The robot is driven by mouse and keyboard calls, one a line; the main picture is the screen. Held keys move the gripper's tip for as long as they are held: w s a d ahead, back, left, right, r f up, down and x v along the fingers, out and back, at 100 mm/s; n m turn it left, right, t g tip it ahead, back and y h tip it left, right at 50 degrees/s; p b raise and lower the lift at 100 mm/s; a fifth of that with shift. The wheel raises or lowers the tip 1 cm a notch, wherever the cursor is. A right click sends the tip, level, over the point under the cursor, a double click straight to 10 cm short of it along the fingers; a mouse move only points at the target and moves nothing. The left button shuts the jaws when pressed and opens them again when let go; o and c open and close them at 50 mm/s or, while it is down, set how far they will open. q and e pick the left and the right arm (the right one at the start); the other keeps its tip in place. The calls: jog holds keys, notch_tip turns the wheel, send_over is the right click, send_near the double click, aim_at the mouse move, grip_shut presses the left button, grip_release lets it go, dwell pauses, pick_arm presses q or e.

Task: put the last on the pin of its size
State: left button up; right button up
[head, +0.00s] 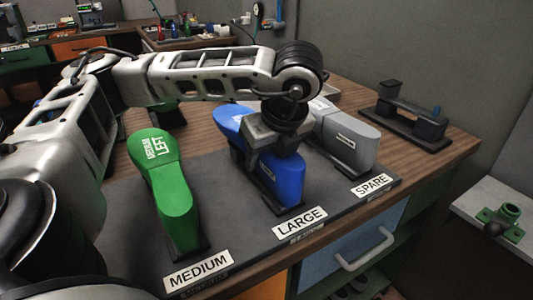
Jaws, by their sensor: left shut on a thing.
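The blue last (288,180) is at the place labelled LARGE (300,221), above a dark base. My left gripper (279,145) is over its middle, pointing down, and shut on it. The gripper hides part of the blue last, and I cannot see a pin under it or tell whether it is fully seated. A green last (172,190), marked MEDIUM LEFT, is at the MEDIUM label (198,270). My right gripper is not in view.
The dark mat (130,235) lies on a wooden table (445,150). A black fixture (410,122) stands at the back right. A green fixture (503,220) is on a pale surface at the far right. My left arm crosses above the lasts.

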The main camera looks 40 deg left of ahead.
pick_arm(q)
jog(key=shift+d+f, duration=0.15)
jog(key=o, duration=1.3)
